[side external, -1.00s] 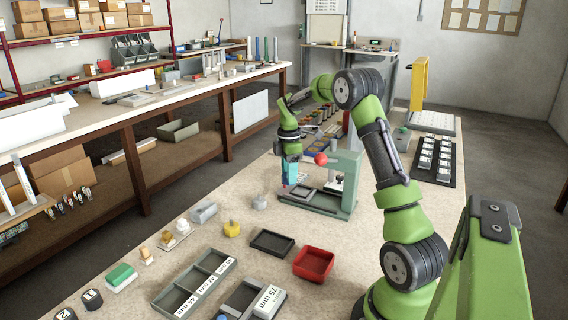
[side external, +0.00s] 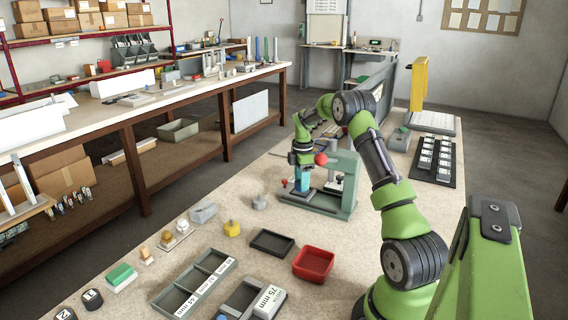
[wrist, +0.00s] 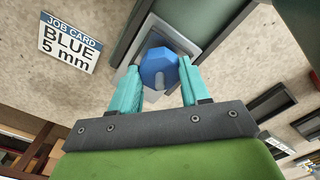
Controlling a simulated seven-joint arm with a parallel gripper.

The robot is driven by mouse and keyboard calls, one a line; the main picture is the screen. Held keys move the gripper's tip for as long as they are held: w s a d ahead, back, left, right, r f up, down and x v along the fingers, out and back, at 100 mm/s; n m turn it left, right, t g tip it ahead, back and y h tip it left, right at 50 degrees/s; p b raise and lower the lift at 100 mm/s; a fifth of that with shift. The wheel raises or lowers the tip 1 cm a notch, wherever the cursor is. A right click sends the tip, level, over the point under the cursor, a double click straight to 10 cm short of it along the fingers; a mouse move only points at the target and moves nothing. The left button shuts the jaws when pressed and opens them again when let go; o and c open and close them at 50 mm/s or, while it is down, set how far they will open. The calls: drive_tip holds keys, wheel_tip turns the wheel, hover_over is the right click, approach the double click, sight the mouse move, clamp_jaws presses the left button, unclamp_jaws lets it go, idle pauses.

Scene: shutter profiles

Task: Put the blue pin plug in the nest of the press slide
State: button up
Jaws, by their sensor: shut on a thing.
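My gripper (wrist: 160,85), with teal fingers, is shut on the blue pin plug (wrist: 159,66), which shows as a faceted blue head between the fingertips. In the side view my gripper (side external: 303,186) points down over the front of the grey-green press (side external: 347,182). The press slide (side external: 312,203) lies low at its front left. In the wrist view the grey slide (wrist: 185,30) is behind the plug. The plug covers the nest, so I cannot tell whether the plug is above it or touching it.
A job card (wrist: 68,42) reading BLUE 5 mm lies beside the slide. The press has a red knob (side external: 321,158) close to my gripper. A black tray (side external: 272,243) and a red tray (side external: 313,263) lie nearer the camera. A yellow-topped pin (side external: 232,228) stands to the left.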

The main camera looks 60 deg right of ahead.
drive_tip(key=shift+f, duration=0.55)
drive_tip(key=o, duration=1.1)
drive_tip(key=shift+f, duration=0.15)
drive_tip(key=shift+c, duration=0.2)
